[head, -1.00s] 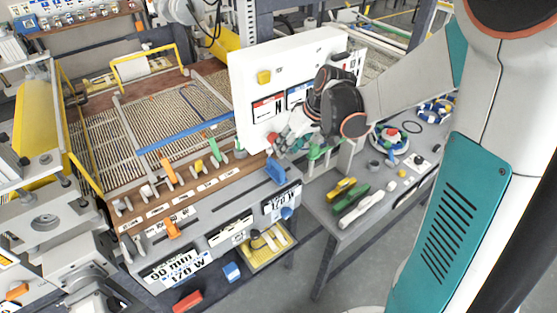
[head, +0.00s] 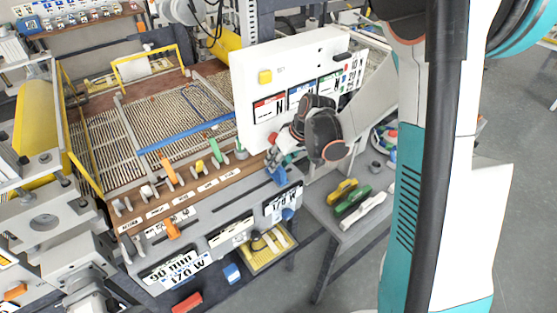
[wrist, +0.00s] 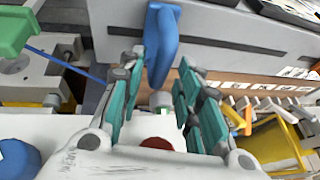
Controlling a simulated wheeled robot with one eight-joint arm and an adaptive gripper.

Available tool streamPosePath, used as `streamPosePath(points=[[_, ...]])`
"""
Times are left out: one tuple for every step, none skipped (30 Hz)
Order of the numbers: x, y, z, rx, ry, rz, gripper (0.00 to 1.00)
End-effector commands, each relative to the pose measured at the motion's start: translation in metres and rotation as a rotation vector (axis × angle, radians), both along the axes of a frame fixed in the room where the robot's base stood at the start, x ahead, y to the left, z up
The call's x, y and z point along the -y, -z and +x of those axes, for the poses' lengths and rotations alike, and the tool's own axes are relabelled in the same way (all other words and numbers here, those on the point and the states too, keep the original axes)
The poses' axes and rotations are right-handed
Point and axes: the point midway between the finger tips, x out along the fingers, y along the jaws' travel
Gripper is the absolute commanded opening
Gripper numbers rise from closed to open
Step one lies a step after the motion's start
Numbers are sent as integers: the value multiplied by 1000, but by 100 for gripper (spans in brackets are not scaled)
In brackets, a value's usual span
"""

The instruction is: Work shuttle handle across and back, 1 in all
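A blue handle (head: 277,175), likely the shuttle handle, sticks out at the right end of the grey front panel. It also shows in the wrist view (wrist: 163,38), at top centre, reaching down between my fingertips. My gripper (head: 279,157) is just above it, beside the lower edge of the white control board. In the wrist view my gripper (wrist: 160,68) has its two teal fingers apart, one on each side of the handle. The left finger is very near the handle; I cannot tell whether it touches. A gap shows on the right.
The white control board (head: 250,100) stands upright close behind my gripper. A wooden strip with orange, yellow and green levers (head: 168,172) runs to the left. A side table (head: 340,225) at the right holds yellow, green and white tools. A red knob (wrist: 157,144) lies below my fingers.

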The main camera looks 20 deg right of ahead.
Motion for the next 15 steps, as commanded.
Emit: streamPosePath(points=[[0,0,0,0,0,0,14],[0,0,0,0,0,0,8],[0,0,0,0,0,0,0],[0,0,0,0,0,0,0],[0,0,0,0,0,0,0],[0,0,0,0,0,0,0],[0,0,0,0,0,0,0],[0,0,0,0,0,0,0],[1,0,0,0,0,0,0],[2,0,1,0,1,0,0],[5,0,2,1,1,0,0],[9,1,3,1,2,0,0],[14,1,5,0,5,0,0],[18,1,6,0,5,0,0],[24,1,8,0,5,0,0]])
